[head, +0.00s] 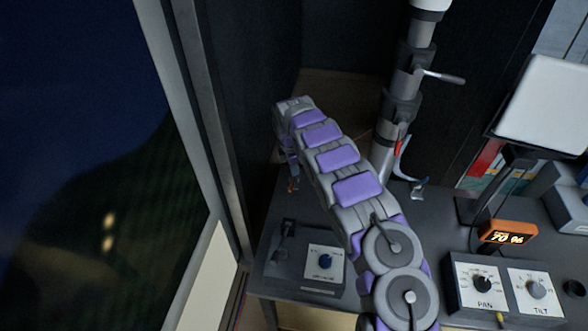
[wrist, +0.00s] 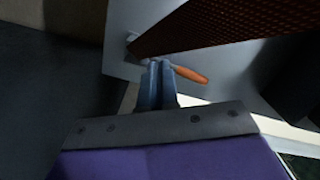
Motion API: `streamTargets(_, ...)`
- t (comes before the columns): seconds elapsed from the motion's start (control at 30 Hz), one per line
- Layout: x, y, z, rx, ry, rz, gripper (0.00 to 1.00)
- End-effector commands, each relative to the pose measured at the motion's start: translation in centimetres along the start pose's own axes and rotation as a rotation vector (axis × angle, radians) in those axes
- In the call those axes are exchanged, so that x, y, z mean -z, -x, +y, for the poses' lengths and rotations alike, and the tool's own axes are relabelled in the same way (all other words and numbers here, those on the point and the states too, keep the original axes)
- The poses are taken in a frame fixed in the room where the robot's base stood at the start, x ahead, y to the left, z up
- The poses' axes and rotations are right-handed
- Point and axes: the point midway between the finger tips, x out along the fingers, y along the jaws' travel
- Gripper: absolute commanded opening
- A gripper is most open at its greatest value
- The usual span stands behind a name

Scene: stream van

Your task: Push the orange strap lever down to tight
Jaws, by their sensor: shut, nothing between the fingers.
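The orange strap lever (wrist: 190,74) shows in the wrist view as a short orange handle on a thin grey rod, pointing right and slightly down. My gripper (wrist: 156,66) is shut and empty, with its fingertips right at the rod, beside the left end of the orange handle. I cannot tell whether they touch it. In the head view my gripper (head: 291,172) hangs at the far end of my arm, near the left edge of the table. A small orange spot shows just below it; the lever is too small there to read its angle.
A dark red mesh-like surface (wrist: 220,28) crosses above the lever in the wrist view, by a pale grey plate (wrist: 118,62). In the head view, a grey mast (head: 402,95) stands right of my arm.

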Motion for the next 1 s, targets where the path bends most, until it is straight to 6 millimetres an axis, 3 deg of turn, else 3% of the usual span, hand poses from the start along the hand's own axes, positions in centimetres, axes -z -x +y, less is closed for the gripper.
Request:
streamTargets(0.3,3.7,1.9,0.1,-0.002,0.006,-0.008,0.0)
streamTargets(0.67,3.2,2.5,0.1,-0.007,0.004,-0.003,0.0)
streamTargets(0.77,3.3,3.8,0.1,-0.007,0.004,-0.004,0.0)
streamTargets(1.0,4.1,9.1,0.4,-0.011,0.007,-0.009,0.0)
